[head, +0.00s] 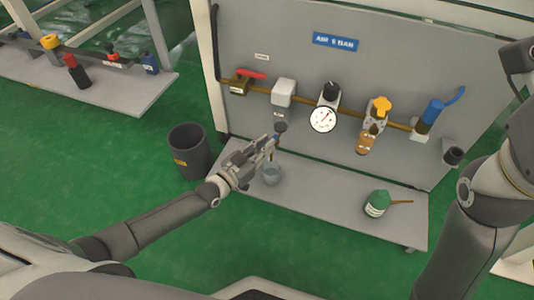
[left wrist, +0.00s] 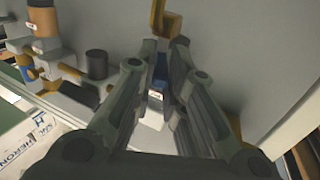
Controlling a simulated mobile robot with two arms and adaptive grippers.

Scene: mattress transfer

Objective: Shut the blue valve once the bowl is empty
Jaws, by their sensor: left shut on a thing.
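My left gripper (head: 272,143) is at the lower left of the grey panel, just under a dark round part (head: 280,127) below the white-topped filter unit (head: 283,93). It is shut on a small blue part, which shows between its fingertips in the left wrist view (left wrist: 160,72). A clear glass-like bowl (head: 271,175) stands on the bench below the gripper; I cannot tell whether it holds liquid.
The brass pipe also carries a red lever valve (head: 250,74), a round gauge (head: 323,119) and a yellow knob (head: 381,104). A green can (head: 377,204) stands on the grey bench (head: 330,207). A dark bin (head: 189,152) stands left of it on green floor.

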